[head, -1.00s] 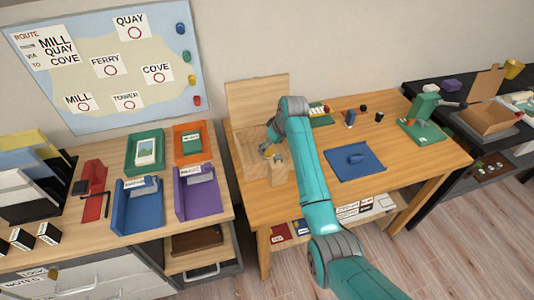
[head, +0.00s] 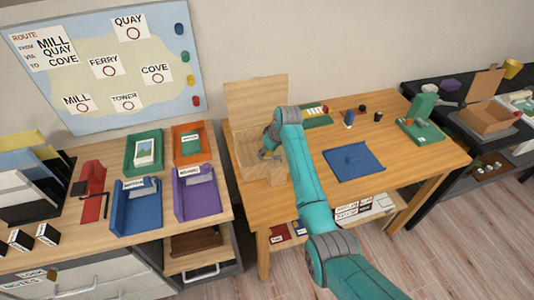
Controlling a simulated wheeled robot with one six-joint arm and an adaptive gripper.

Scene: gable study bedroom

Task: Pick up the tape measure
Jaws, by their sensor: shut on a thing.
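My gripper (head: 268,155) is at the open wooden box (head: 245,152) on the left end of the wooden table. It points down at the box's inner right side, and my arm covers part of the box. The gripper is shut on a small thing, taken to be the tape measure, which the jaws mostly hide. I cannot tell whether the thing is clear of the box floor.
The box's lid (head: 256,100) stands raised behind it. A green stand (head: 421,125) is farther right.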

